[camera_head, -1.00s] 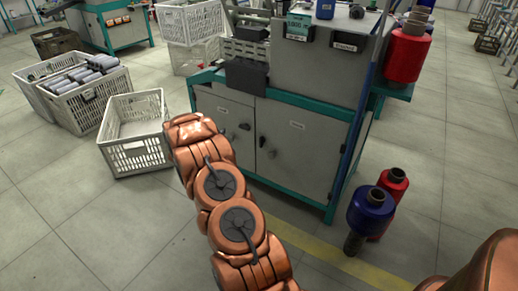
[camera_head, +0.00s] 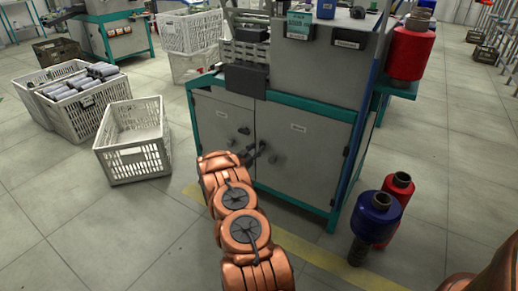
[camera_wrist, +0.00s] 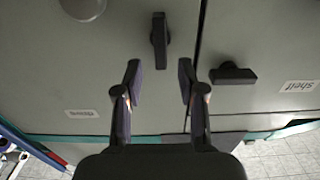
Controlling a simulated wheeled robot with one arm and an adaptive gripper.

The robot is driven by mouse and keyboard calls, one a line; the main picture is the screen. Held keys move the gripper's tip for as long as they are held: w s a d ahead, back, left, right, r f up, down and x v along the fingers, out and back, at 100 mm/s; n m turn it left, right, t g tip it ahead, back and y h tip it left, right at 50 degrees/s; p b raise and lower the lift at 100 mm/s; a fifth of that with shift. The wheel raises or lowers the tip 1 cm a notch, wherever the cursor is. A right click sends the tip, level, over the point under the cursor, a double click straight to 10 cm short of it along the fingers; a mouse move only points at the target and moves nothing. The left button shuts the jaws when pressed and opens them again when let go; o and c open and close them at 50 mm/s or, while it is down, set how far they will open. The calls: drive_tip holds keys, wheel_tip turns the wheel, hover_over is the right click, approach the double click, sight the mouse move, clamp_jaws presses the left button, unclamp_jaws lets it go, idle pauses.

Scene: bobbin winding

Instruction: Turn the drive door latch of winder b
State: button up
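In the wrist view, a dark upright latch (camera_wrist: 160,42) sits on the grey drive door (camera_wrist: 110,70), whose "drive" label appears upside down. My open gripper (camera_wrist: 160,80) faces it, with its empty fingertips below and to either side of the latch. A second dark latch (camera_wrist: 233,75) lies sideways on the shelf door (camera_wrist: 265,45), right of the seam. In the head view, the drive door (camera_head: 310,160) is the right-hand door, and my gripper (camera_head: 258,149) is close to it near the seam.
A round grey knob (camera_wrist: 83,5) is on the drive door. Blue (camera_head: 376,215) and red (camera_head: 399,190) bobbins stand on the floor right of the cabinet. An empty white crate (camera_head: 134,142) stands on the left. A dark box (camera_head: 247,80) juts out above the doors.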

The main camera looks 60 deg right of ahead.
drive_tip(key=shift+w+d, duration=0.1)
drive_tip(key=shift+d, duration=1.25)
drive_tip(key=shift+c, duration=0.3)
clamp_jaws()
